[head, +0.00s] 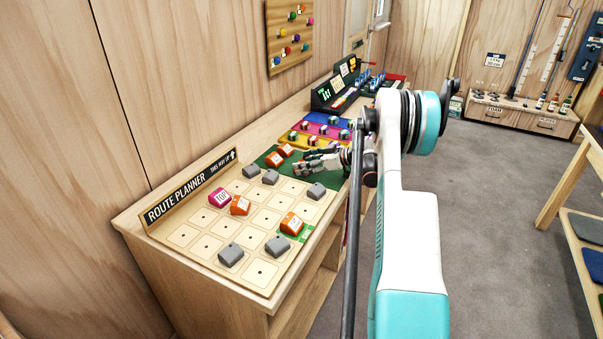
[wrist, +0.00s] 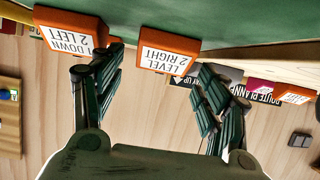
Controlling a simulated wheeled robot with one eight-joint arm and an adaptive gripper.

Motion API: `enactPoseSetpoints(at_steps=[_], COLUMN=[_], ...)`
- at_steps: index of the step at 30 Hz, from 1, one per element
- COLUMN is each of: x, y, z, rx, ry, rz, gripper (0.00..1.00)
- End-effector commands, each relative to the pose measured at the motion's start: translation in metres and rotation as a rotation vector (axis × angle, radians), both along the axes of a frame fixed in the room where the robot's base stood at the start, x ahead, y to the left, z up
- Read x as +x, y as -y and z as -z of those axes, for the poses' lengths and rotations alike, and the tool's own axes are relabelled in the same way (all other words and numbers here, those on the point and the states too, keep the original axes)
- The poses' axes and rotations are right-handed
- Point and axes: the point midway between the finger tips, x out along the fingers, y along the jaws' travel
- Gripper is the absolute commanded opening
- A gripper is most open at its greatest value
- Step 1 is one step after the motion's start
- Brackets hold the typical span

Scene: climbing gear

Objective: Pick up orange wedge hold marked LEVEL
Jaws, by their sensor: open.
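The orange wedge hold marked LEVEL, 2 RIGHT (wrist: 167,52), lies on the green mat (head: 262,158). The wrist view shows it upside down between my two spread fingers. In the head view it appears to be the nearer orange hold (head: 273,160) of a pair on the mat. My gripper (head: 303,163) is open and empty, to the right of that pair and pointing at it. A second orange hold marked 1 DOWN, 2 LEFT (wrist: 72,32) sits close beside, behind my left-hand finger in the wrist view. Whether a finger touches either hold is unclear.
The route planner board (head: 196,246) lies nearer, with grey holds, orange holds (head: 291,224) and a pink hold (head: 220,196). Its upright sign (head: 190,190) runs along the wall side. Purple and yellow mats with small holds (head: 318,132) lie beyond the green mat.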

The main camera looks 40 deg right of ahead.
Motion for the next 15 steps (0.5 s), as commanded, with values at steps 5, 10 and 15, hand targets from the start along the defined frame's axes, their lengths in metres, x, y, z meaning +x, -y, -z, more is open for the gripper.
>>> enactPoseSetpoints(at_steps=[5, 10, 15], x=[0.0114, 0.0111, 0.011], y=[-0.0057, -0.0055, -0.0053], z=[0.0058, 0.0048, 0.0047], rx=[0.0, 0.0, 0.0], ry=[0.0, 0.0, 0.0], rz=[0.0, 0.0, 0.0], gripper=[0.68, 0.66, 0.28])
